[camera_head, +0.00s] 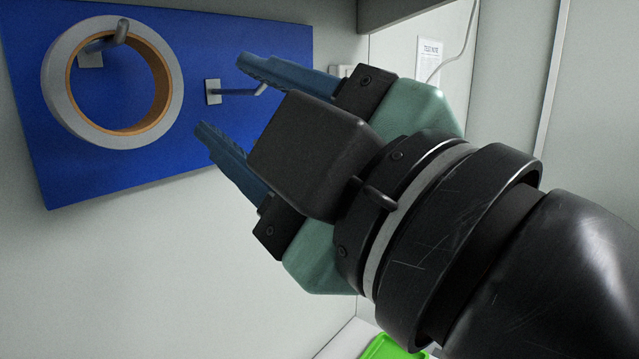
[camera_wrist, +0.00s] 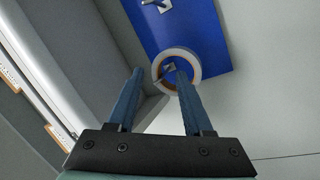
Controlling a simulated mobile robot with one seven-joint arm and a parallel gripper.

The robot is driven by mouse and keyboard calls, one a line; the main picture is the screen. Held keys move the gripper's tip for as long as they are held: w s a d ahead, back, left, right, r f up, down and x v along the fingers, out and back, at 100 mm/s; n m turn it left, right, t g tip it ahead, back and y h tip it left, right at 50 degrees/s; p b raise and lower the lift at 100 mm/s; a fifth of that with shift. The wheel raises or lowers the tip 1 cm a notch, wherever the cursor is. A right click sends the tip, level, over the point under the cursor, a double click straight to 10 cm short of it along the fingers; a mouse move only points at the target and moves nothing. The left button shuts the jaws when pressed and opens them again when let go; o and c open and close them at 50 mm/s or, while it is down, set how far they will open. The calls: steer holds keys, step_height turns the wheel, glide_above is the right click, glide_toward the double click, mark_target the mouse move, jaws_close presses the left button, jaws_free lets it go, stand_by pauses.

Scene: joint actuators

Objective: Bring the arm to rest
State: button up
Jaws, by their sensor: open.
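My gripper (camera_head: 222,98) is open and empty in the head view, its two blue fingers spread and pointing left towards a blue board. The fingers also show in the wrist view (camera_wrist: 160,75), apart with nothing between their tips that they touch. A grey tape roll (camera_head: 57,88) with an orange-brown inner ring hangs on a metal hook on the board's left side. In the wrist view the roll (camera_wrist: 196,62) shows behind the right finger, partly hidden by it. I cannot tell the exact gap between the fingers and the roll.
The blue board (camera_head: 215,40) is on a pale wall. A second hook (camera_head: 213,92) on it is empty, its tip near my fingers in the picture. A bright green object (camera_head: 390,348) shows at the bottom edge. A paper notice (camera_head: 429,60) and a cable are at the upper right.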

steer(key=s+d+r+m+t+h, duration=0.1)
steer(key=d+r+m+t+h, duration=0.1)
steer(key=m+t+h, duration=0.4)
steer(key=d+r+m+t+h, duration=0.3)
steer(key=m+t+h, duration=0.2)
steer(key=m, duration=0.8)
steer(key=shift+s+t+h, duration=0.35)
steer(key=shift+t+h, duration=0.05)
steer(key=shift+h, duration=0.7)
